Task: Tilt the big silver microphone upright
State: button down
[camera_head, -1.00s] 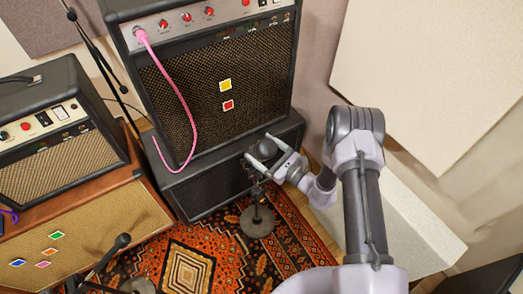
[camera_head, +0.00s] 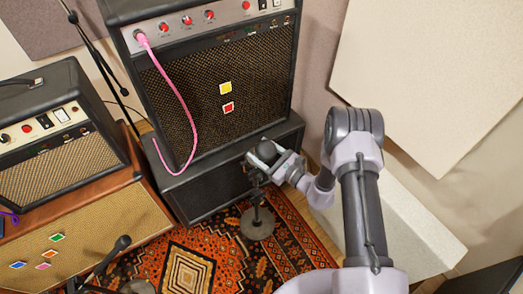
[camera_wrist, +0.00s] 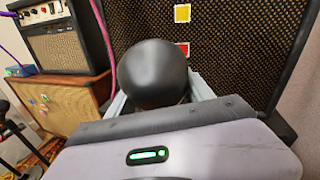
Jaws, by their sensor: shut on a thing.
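The big microphone (camera_head: 266,151) shows a dark grey, rounded head on a short stand with a round base (camera_head: 257,222). It stands in front of the tall amplifier's lower cabinet. My gripper (camera_head: 274,160) reaches in from the right, with its jaws shut on the microphone. In the wrist view the microphone's round head (camera_wrist: 152,72) fills the middle, between the pale fingers. The fingertips and the exact contact are hidden behind the head. I cannot tell the microphone's exact tilt.
The tall amplifier (camera_head: 220,105) with a pink cable (camera_head: 178,95) stands close behind the microphone. A smaller amplifier (camera_head: 60,140) sits on a tan cabinet (camera_head: 85,235) at left. Another microphone (camera_head: 122,242) stands at the lower left. Patterned rug (camera_head: 190,270) covers the floor in front.

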jog(key=shift+w+a+r+g+h+p, duration=0.3)
jog(key=shift+w+r+g+p, duration=0.15)
jog(key=shift+p, duration=0.35)
jog(key=shift+w+a+r+m+g+h+p, duration=0.35)
jog(key=shift+w+h+p, duration=0.1)
jog(key=shift+p, duration=0.5)
jog(key=shift+w+a+g+h+p, duration=0.55)
jog(key=shift+w+g+p, duration=0.15)
jog(key=shift+w+p, duration=0.2)
jog(key=shift+w+a+f+m+g+h+p, duration=0.15)
jog(key=shift+w+a+m+g+h+p, duration=0.2)
jog(key=shift+w+a+g+h+p, duration=0.25)
jog(key=shift+w+d, duration=0.1)
jog(key=shift+c, duration=2)
grip_release()
jog(key=shift+d, duration=0.1)
